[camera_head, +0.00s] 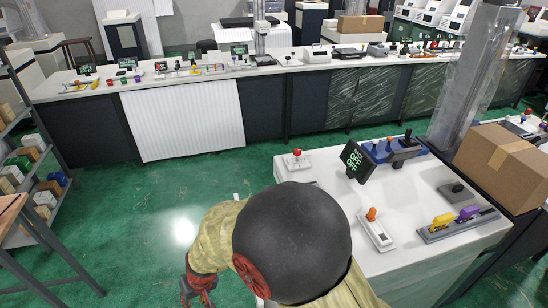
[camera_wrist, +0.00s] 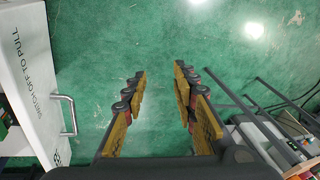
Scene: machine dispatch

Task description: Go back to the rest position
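My gripper (camera_wrist: 158,85) is open and empty in the wrist view, its yellow-padded fingers apart above bare green floor. In the head view its red and dark end (camera_head: 199,287) shows low at the bottom, left of the white counter (camera_head: 335,185). My arm, with a large dark round joint, covers the bottom middle and hides part of the floor and of the counter's near side.
The wrist view shows a white panel with a handle (camera_wrist: 70,116) at left. A shelf rack (camera_head: 30,150) stands far left. Green floor between is clear.

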